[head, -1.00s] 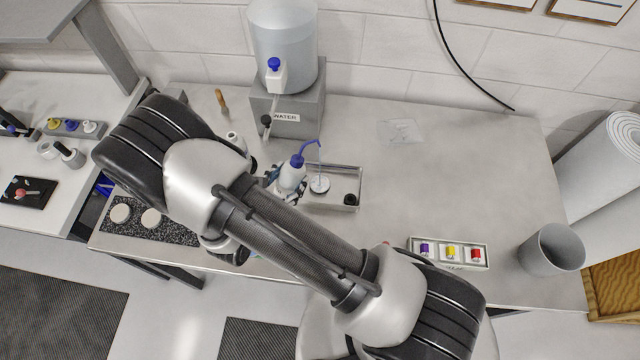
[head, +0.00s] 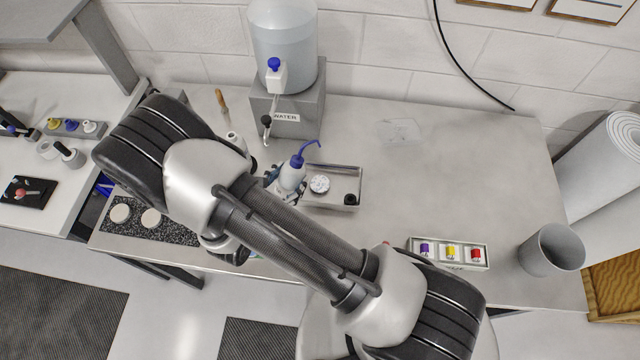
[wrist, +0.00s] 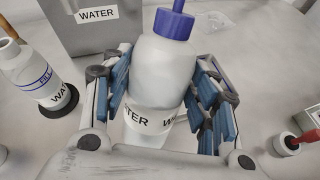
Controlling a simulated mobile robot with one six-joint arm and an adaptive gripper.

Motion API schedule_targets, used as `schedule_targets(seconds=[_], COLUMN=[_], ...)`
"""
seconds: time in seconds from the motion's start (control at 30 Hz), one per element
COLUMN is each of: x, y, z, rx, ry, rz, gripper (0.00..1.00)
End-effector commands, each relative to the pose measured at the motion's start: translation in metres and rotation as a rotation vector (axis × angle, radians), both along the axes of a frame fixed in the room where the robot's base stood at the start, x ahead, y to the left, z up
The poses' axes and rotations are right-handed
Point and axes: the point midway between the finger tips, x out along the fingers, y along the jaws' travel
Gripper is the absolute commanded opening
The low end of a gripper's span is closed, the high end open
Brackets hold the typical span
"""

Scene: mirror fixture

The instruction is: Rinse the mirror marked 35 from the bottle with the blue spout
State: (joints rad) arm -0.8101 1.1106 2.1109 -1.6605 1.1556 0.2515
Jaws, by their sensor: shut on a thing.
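My gripper (wrist: 163,100) is shut on the white wash bottle (wrist: 160,62), which has a blue cap and bent blue spout and a WATER label. In the head view the bottle (head: 291,177) is upright at the left end of a shallow metal tray (head: 335,206), its spout tip above and slightly left of a round mirror. The mirror (head: 319,184) lies in the tray, with dark marks or specks on its pale face. I cannot read a number on it. No water stream shows at the spout. My arm hides part of the tray's front left.
A water tank on a grey stand (head: 284,118) is behind. A second white bottle (wrist: 40,75) stands left in the wrist view. A rack of coloured caps (head: 449,254) and a grey bin (head: 551,249) are at right.

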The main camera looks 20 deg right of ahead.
Motion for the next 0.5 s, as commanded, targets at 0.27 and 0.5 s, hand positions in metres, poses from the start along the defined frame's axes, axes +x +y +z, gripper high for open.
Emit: schedule_targets(seconds=[0.27, 0.5], x=[0.0, 0.0], y=[0.0, 0.0], z=[0.001, 0.012], rx=[0.0, -0.001], ry=[-0.002, -0.001], rz=[0.0, 0.0], gripper=[0.43, 0.43])
